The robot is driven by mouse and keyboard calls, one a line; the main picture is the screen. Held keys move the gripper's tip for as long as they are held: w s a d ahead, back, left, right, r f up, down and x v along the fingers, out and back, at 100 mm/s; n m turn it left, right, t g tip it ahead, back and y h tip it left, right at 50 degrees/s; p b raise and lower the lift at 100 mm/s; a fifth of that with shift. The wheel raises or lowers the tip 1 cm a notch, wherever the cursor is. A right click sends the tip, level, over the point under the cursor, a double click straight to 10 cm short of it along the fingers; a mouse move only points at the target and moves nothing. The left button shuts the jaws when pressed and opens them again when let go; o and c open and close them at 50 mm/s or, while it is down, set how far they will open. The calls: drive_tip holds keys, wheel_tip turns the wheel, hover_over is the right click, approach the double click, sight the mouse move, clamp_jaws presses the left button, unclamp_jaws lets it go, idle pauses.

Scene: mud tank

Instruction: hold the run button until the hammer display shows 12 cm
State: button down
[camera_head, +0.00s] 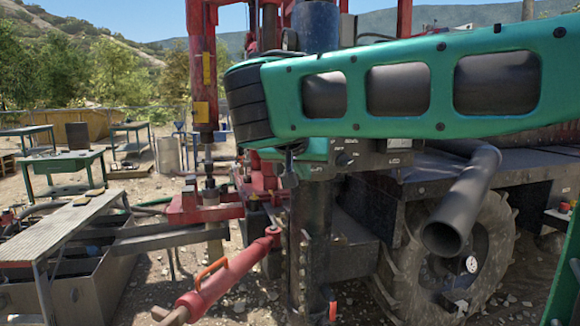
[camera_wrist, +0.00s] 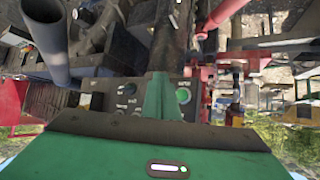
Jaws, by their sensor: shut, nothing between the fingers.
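My gripper (camera_wrist: 160,92) is shut and empty, its green fingers together in front of a dark control panel (camera_wrist: 124,104) in the wrist view. A round, bright green button (camera_wrist: 183,96) shows just right of the fingers; I take it for the run button. I cannot tell whether the fingers touch the panel. In the head view my gripper (camera_head: 310,150) is partly behind my arm's black end, left of the panel (camera_head: 368,156) with its small knobs. The button is hidden there. Small pale labels or displays (camera_head: 400,143) sit at the panel's right; no reading is legible.
The panel belongs to a red and black drill rig with a large wheel (camera_head: 470,255). A dark pipe (camera_head: 462,200) sticks out on the right. A metal tank (camera_head: 70,270) and green tables (camera_head: 65,165) stand left.

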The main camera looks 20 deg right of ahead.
drive_tip(key=w, duration=0.8)
drive_tip(key=shift+w, duration=0.4)
drive_tip(key=shift+w, duration=0.15)
idle(1.8)
drive_tip(key=shift+w, duration=0.2)
drive_tip(key=shift+w, duration=0.55)
idle(4.1)
